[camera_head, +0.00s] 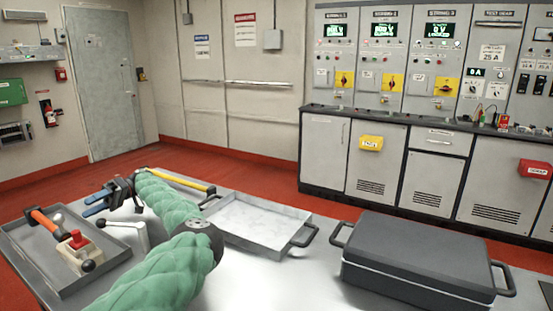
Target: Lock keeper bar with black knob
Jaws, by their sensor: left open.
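My left gripper (92,204), with blue fingertips, is open and empty at the left of the grey table, at the end of a green-sleeved arm. Just below it in the picture, a pale grey bar or lever (131,234) has a dark knob (101,223) at its left end. A cream block (82,257) with a red top also has a black knob (88,266) at its front. I cannot tell which of the two is the keeper bar, or whether it is locked. The gripper appears apart from both. My right gripper is out of view.
A left tray (67,287) holds an orange-handled tool (46,221). A shallow tray (262,217) and a closed dark case (415,252) stand on the table. A yellow-handled tool (180,181) lies behind my arm. Control cabinets (382,75) line the back wall.

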